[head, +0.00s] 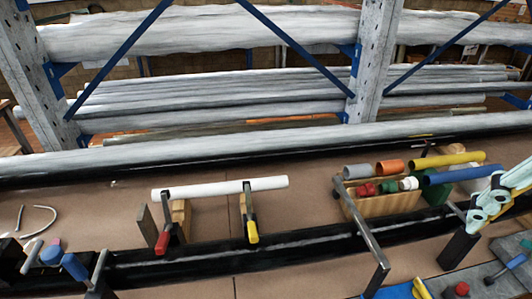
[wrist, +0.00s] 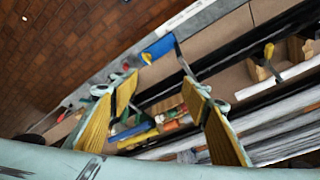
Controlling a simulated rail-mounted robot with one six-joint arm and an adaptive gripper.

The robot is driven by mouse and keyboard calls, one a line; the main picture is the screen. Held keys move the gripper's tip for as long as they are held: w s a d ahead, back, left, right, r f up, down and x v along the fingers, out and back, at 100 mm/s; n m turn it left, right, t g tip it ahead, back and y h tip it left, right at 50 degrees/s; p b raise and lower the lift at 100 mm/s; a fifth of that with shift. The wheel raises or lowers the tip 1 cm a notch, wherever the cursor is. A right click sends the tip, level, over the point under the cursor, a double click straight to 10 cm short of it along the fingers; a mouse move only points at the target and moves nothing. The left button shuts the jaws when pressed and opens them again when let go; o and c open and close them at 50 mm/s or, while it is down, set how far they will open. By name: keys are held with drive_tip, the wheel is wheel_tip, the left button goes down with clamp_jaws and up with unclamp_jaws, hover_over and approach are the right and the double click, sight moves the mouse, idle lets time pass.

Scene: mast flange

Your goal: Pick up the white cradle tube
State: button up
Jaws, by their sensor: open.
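The white cradle tube (head: 220,187) lies level across two wooden cradle blocks on the bench in the head view. Clamps with a red handle (head: 162,243) and a yellow handle (head: 252,230) stand at the blocks. The tube also shows at the right of the wrist view (wrist: 283,79), partly cut off by the edge. My gripper (head: 490,203) is at the far right of the head view, well to the right of the tube and apart from it. In the wrist view its yellow-padded fingers (wrist: 160,82) are spread wide, with nothing held between them.
A wooden holder (head: 385,206) with grey, orange, yellow and blue tubes and small red and green fittings stands between the white tube and my gripper. A dark rail runs in front of the tube. Steel racking (head: 372,60) with wrapped pipes stands behind.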

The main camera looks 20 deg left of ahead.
drive_tip(key=w+a+r+m+p, duration=0.1)
drive_tip(key=w+a+m, duration=0.1)
drive_tip(key=w+a, duration=0.5)
drive_tip(key=w+a+m+g+p, duration=0.1)
drive_tip(key=w+a+p, duration=0.15)
drive_tip(key=w, duration=0.75)
drive_tip(key=w+a+r+m+p, duration=0.1)
drive_tip(key=w+a+m, duration=0.1)
drive_tip(key=w+a, duration=0.55)
drive_tip(key=w+a+f+m+p, duration=0.1)
drive_tip(key=w+a+f, duration=0.25)
drive_tip(key=a, duration=0.35)
drive_tip(key=w+a+f+p, duration=0.1)
drive_tip(key=w+a+f, duration=0.25)
drive_tip(key=a, duration=0.35)
drive_tip(key=m+g+p, duration=0.3)
hover_over(217, 185)
wheel_tip(217, 185, down, 20)
drive_tip(key=shift+f, duration=0.2)
drive_tip(key=shift+f, duration=0.15)
drive_tip(key=shift+f, duration=4.15)
